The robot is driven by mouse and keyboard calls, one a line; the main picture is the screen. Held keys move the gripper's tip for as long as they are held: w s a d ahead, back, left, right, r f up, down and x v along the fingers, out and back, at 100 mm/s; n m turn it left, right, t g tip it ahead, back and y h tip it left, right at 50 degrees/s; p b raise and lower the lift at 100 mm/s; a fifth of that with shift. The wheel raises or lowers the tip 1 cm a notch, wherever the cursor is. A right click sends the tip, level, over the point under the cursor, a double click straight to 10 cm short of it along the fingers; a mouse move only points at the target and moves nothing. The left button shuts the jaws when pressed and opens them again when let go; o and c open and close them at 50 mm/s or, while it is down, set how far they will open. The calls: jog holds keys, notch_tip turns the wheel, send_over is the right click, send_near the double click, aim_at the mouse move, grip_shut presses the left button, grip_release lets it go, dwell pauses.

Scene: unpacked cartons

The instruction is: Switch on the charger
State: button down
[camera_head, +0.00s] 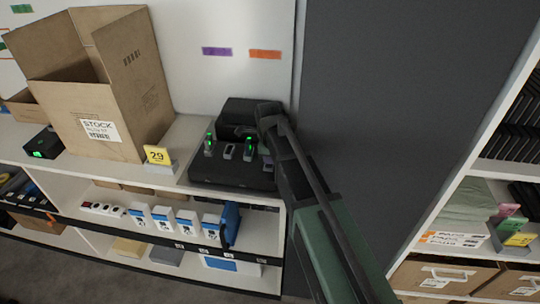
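The charger (215,172) is a flat black unit on top of the white shelf, against the wall. Several small grey devices (228,152) stand in its slots, and some show green lights. My arm reaches in from the lower right, and its black end (268,112) is over the back right of the charger. A dark blocky shape (238,112) lies at the back of the charger; I cannot tell whether it belongs to the charger or to my gripper. My fingertips cannot be made out. No switch can be picked out, and my arm covers the charger's right side.
An open cardboard carton (100,90) with a stock label and a yellow 29 sign (158,156) stand left of the charger. A small black box (42,144) with a green light is farther left. A dark grey panel (395,110) and another shelf unit are at the right.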

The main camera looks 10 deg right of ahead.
jog(key=shift+s+a+r, duration=0.15)
jog(key=shift+s+r, duration=0.05)
jog(key=shift+s, duration=0.2)
notch_tip(320, 180, up, 14)
jog(key=s+p, duration=0.1)
jog(key=p, duration=1.3)
jog(key=shift+s+a, duration=0.3)
jog(key=shift+f, duration=0.1)
